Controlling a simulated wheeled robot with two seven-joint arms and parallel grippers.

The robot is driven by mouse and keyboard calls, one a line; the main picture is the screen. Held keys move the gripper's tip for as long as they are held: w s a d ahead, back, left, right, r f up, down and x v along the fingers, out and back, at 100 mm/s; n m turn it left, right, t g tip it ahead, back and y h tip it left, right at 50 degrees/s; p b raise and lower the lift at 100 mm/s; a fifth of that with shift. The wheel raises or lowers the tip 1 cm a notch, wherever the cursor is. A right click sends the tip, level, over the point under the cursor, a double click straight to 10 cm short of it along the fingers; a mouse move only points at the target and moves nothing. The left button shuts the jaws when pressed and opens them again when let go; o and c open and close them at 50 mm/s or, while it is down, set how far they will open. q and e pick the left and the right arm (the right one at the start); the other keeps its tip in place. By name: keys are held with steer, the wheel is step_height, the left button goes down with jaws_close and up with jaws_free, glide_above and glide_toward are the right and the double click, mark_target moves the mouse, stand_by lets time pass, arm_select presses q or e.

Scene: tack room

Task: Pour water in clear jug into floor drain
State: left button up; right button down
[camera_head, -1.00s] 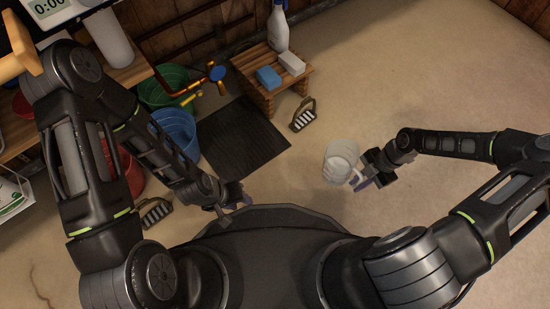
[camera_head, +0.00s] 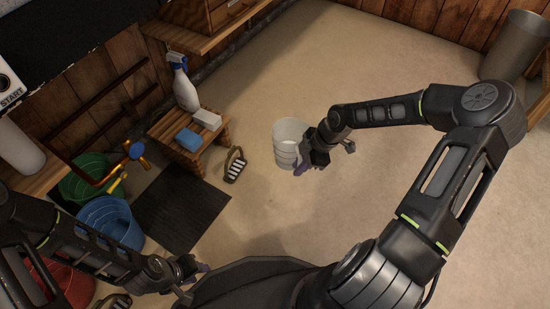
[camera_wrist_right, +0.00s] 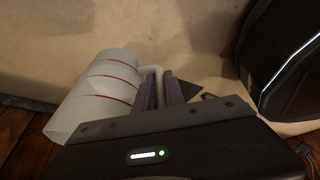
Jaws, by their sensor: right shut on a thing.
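The clear jug (camera_head: 289,143) is whitish and see-through, held above the pale floor right of centre in the head view. It looks about upright, its open rim facing up. In the right wrist view the jug (camera_wrist_right: 95,95) shows red lines around its side. My right gripper (camera_head: 308,160) is shut on the jug's handle (camera_wrist_right: 153,76). I cannot make out the water inside. A dark ribbed rectangle (camera_head: 182,208) lies on the floor left of the jug; I cannot tell if it is the floor drain. My left gripper (camera_head: 190,282) is low, empty, its fingers apart.
A small wooden stool (camera_head: 187,140) holds a spray bottle (camera_head: 184,88), a blue sponge (camera_head: 188,139) and a white block (camera_head: 207,119). A brush (camera_head: 235,166) lies on the floor. Blue (camera_head: 110,220) and green (camera_head: 85,180) buckets stand left. The floor behind the jug is clear.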

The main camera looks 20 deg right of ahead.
steer(key=w+a+r+m, duration=0.1)
steer(key=w+r+m, duration=0.1)
steer(key=r, duration=0.2)
steer(key=w+a+r+m+t+h, duration=0.1)
steer(key=w+r+m, duration=0.1)
steer(key=r, duration=0.3)
steer(key=w+a+r+m+t+h, duration=0.1)
steer(key=w+a+r+m, duration=0.1)
steer(key=r, duration=0.3)
steer(key=shift+w+r+m, duration=0.25)
steer(key=shift+w+m, duration=0.1)
steer(key=shift+m, duration=0.45)
steer(key=a+r+m+h, duration=0.1)
steer(key=a+r+m, duration=0.2)
steer(key=r, duration=0.4)
steer(key=w+a+r+m+h, duration=0.1)
steer(key=a+r+m, duration=0.1)
steer(key=r+m, duration=0.2)
step_height(320, 180, up, 3)
steer(key=shift+w+a+f+t+h, duration=0.1)
steer(key=shift+w+a+t+h, duration=0.2)
steer(key=shift+a+h, duration=0.1)
steer(key=shift+s, duration=0.15)
